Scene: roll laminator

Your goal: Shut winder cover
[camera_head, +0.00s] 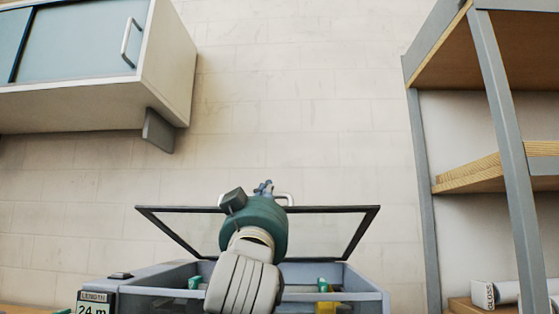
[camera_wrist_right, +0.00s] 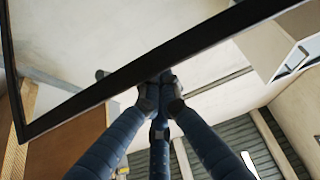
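The winder cover (camera_head: 326,232) is a clear panel in a dark frame, standing raised and tilted above the open grey laminator body (camera_head: 362,283). A pale handle (camera_head: 283,197) shows at its top edge, partly hidden by my right arm. My right gripper (camera_head: 263,187) is at that top edge, just left of the visible part of the handle. In the right wrist view, the cover's dark frame (camera_wrist_right: 110,84) crosses diagonally, and the gripper's blue fingers (camera_wrist_right: 158,80) come together at it. Whether they grip the handle or frame is unclear. My left gripper is out of view.
A length display (camera_head: 94,302) sits at the laminator's left front.

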